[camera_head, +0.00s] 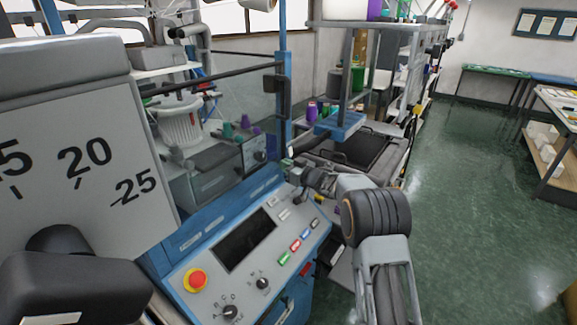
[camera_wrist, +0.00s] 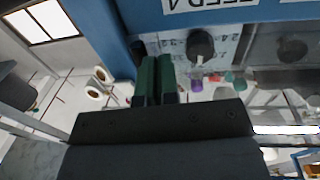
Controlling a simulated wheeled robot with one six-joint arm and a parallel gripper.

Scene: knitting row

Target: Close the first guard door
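A clear guard panel (camera_head: 228,98) with a dark upper bar stands above the blue machine in the head view, beside a blue post (camera_head: 284,60). A black latch or handle (camera_head: 281,84) sits at the post. I cannot tell whether this panel is the first guard door, or whether it is open. My gripper (camera_head: 296,172) is low beside the post's foot, partly hidden by my wrist. In the wrist view, the two green fingers of my gripper (camera_wrist: 157,62) are close together, with nothing seen between them. A black knob (camera_wrist: 200,44) shows just right of them, under a blue beam (camera_wrist: 225,10).
The blue control panel (camera_head: 245,250) with a red stop button (camera_head: 195,279) lies in front. A grey machine with a black bed (camera_head: 365,150) and a shelf (camera_head: 395,35) stand behind my arm. A table (camera_head: 555,125) is far right. The green floor (camera_head: 480,210) is clear.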

